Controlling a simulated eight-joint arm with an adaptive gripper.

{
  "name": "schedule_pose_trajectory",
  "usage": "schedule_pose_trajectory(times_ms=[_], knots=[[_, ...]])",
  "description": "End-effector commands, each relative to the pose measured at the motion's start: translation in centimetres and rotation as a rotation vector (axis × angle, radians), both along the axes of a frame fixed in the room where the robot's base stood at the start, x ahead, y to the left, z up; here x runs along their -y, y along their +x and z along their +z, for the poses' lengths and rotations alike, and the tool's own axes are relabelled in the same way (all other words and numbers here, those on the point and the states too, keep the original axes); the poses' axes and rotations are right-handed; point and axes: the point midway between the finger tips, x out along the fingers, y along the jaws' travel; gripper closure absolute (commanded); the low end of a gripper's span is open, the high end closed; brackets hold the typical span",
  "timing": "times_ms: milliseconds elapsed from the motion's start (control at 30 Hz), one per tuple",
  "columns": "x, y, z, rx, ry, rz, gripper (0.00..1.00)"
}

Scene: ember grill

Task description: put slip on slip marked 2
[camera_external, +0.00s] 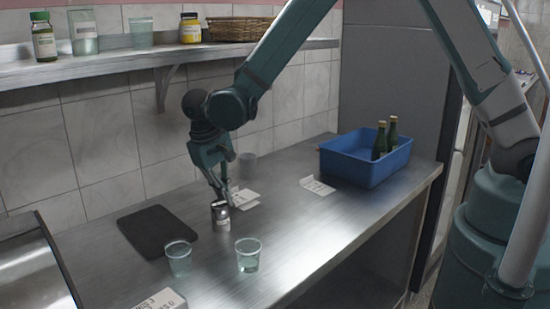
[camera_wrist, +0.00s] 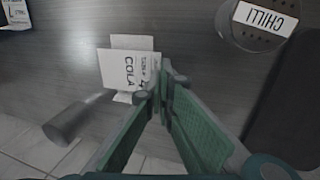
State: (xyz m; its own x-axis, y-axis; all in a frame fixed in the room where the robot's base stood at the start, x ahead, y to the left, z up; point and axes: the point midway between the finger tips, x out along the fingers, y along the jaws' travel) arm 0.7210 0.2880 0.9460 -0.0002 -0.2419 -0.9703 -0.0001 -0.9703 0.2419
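A white folded slip (camera_wrist: 128,68) lies beneath my gripper in the wrist view; it reads "COLA" with a small line and what looks like a 4. It also shows in the external view (camera_external: 246,198). Another white slip (camera_external: 317,186) lies to its right, near the blue crate; its writing is too small to read. A third white printed card (camera_external: 160,301) is at the bottom edge, cut off. My gripper (camera_wrist: 168,78) points down with its fingertips close together at the cola slip's edge. I cannot tell whether they pinch it. No 2 is clearly legible.
A tin marked "CHILLI" (camera_wrist: 265,17) stands close to my gripper, also in the external view (camera_external: 221,216). Two clear cups (camera_external: 247,255) stand in front and a grey cup (camera_external: 247,165) behind. A black board (camera_external: 157,231) lies left; a blue crate (camera_external: 366,160) with bottles is right.

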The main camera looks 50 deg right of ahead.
Motion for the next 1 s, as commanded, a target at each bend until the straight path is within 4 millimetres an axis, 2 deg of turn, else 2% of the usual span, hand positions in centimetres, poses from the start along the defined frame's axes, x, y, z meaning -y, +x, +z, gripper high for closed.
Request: schedule_pose_trajectory(times_ms=[567,600,733,1000], knots=[[0.00,0.00,-0.86,0.000,0.000,0.000,1.00],[0.00,0.00,-0.89,0.000,0.000,0.000,0.99],[0.00,-0.01,-0.78,0.000,0.000,0.000,0.82],[0.00,0.00,-0.77,0.000,0.000,0.000,0.82]])
